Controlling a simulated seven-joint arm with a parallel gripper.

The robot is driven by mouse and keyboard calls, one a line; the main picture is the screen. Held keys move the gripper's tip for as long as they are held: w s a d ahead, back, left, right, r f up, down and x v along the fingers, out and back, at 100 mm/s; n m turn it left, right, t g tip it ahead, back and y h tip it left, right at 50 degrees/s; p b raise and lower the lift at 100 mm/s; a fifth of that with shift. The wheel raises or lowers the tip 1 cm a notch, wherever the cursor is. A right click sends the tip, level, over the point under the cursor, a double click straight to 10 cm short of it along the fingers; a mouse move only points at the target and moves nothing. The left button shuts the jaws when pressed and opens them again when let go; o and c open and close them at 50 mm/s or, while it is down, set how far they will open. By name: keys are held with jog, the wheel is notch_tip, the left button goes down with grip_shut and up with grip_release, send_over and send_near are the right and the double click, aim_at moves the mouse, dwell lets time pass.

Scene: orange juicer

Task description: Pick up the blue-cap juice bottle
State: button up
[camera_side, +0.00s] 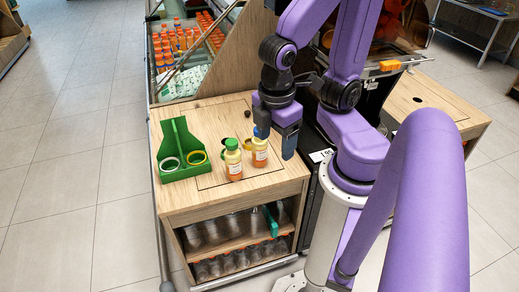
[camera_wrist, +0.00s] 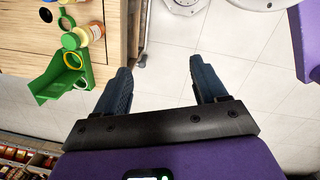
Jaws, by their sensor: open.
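The blue-cap juice bottle (camera_side: 260,153) stands upright on the wooden counter. It holds orange juice and carries a white label. Its blue cap is partly covered by a finger of my gripper (camera_side: 276,146) in the side view. My gripper is open and empty. In the wrist view the open fingers (camera_wrist: 158,68) have only floor between them. Bottles show at the upper left there, one with a green cap (camera_wrist: 70,41); I cannot make out the blue cap in that view.
A green-cap bottle (camera_side: 233,162) stands just left of the blue-cap bottle. A green holder (camera_side: 180,140) with a white and a yellow ring is further left. A glass case of orange bottles (camera_side: 185,45) is behind. Glass bottles fill the shelf below (camera_side: 236,245).

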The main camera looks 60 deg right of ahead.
jog(key=w+d+f+n+h, duration=0.2)
jog(key=w+d+f+h, duration=0.2)
jog(key=w+f+h, duration=0.3)
jog(key=n+t+h, duration=0.3)
jog(key=n+h, duration=0.2)
jog(key=n, duration=0.1)
send_over(260, 147)
jog(key=a, duration=0.2)
notch_tip(260, 147, down, 10)
jog(key=shift+x, duration=2.55)
jog(key=shift+w+f, duration=0.1)
grip_shut()
